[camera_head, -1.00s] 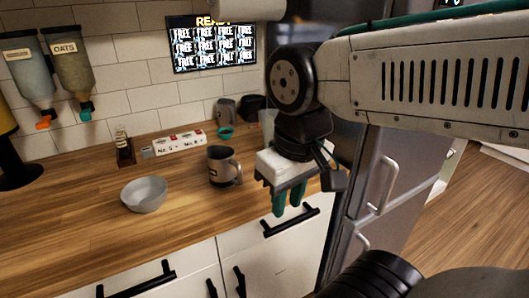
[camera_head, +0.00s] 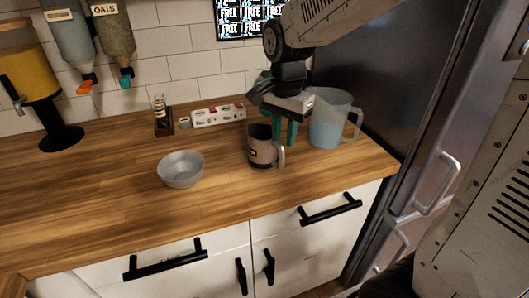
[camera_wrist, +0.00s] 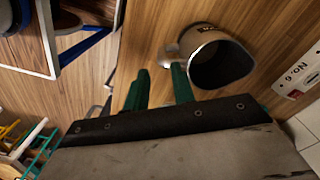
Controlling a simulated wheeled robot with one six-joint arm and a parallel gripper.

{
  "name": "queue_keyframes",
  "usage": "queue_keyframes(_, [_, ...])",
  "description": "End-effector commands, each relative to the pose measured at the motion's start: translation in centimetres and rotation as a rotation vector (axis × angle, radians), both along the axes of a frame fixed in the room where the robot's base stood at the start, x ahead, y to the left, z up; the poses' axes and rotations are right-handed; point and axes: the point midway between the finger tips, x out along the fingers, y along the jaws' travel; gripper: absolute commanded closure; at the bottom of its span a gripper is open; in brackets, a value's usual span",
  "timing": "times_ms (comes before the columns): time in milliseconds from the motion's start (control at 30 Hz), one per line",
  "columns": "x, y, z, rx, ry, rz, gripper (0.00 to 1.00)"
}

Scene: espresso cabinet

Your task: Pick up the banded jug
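The jug (camera_head: 262,150), which I take as the banded jug, stands upright on the wooden counter. It is grey metal with a dark open mouth, and its handle is on the right. My gripper (camera_head: 284,134) points down just behind and right of the jug. In the wrist view my gripper (camera_wrist: 160,88) is open, its two green fingers apart and empty, close to the handle. Contact cannot be told.
A clear pitcher (camera_head: 330,120) with bluish contents stands close to the right of my gripper. A grey bowl (camera_head: 181,169) sits to the left. A numbered white strip (camera_head: 218,115) and a small bottle (camera_head: 162,117) stand by the wall. The counter's front left is clear.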

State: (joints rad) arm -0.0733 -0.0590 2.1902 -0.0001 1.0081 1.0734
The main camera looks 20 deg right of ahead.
Motion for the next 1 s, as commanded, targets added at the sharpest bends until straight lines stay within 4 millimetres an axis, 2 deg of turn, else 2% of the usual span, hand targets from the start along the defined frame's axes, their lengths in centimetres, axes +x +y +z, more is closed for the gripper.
queue_keyframes(100, [0.5, 0.1, -1.1, 0.0, 0.006, -0.026, 0.75])
queue_keyframes(600, [0.3, -0.1, -7.5, 0.0, 0.004, -0.026, 0.75])
queue_keyframes(900, [0.3, -0.1, -8.1, 0.0, 0.002, -0.025, 0.75])
queue_keyframes(967, [0.3, -0.1, -8.1, 0.0, 0.002, -0.025, 0.89])
queue_keyframes(1000, [0.3, -0.1, -8.1, 0.0, 0.002, -0.025, 1.0])
